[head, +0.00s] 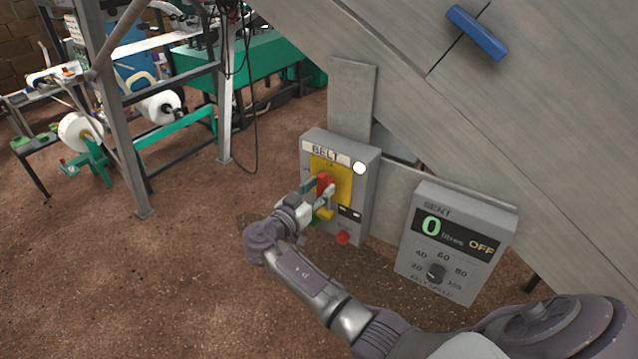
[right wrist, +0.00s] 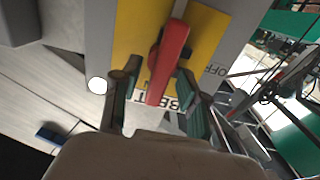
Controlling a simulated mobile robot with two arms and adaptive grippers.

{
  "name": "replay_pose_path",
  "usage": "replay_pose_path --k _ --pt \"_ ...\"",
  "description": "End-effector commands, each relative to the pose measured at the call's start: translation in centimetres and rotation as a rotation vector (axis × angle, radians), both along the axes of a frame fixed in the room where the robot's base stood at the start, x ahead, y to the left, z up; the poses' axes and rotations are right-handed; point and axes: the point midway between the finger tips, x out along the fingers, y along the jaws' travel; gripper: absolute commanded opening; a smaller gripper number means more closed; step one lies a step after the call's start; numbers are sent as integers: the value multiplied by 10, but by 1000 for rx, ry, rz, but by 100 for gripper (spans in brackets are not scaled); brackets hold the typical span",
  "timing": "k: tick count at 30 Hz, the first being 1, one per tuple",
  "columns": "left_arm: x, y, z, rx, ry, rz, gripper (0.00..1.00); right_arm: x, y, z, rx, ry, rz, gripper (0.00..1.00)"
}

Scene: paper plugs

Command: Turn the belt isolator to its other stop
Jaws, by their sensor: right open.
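The belt isolator is a red handle (head: 326,184) on a yellow plate (head: 344,187), on the front of a grey box labelled BELT (head: 311,224). In the right wrist view the red handle (right wrist: 169,62) lies lengthwise between the two fingers, with the yellow plate (right wrist: 207,32) behind it and the word OFF to its right. My right gripper (head: 319,200) is at the handle, and in the right wrist view (right wrist: 160,108) its fingers are open, one on each side. I cannot tell whether either finger touches the handle. My left gripper is out of view.
A red button (head: 343,237) and a white round lamp (head: 359,168) are on the same box. A metal frame post (head: 108,120) stands at left. Brown floor is open at lower left.

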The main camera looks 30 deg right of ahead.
Motion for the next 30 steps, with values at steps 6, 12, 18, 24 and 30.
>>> replay_pose_path --k 6,12,18,24,30 --pt "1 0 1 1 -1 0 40 1 -4 -1 1 -1 0 44" --pt "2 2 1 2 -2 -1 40 1 -3 -1 1 0 0 30" --pt "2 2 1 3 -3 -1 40 1 -3 -1 1 0 0 0" --pt "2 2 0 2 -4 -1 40 1 -3 -1 -1 6 0 0" --pt "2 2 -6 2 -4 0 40 2 -3 -3 -21 54 0 0"
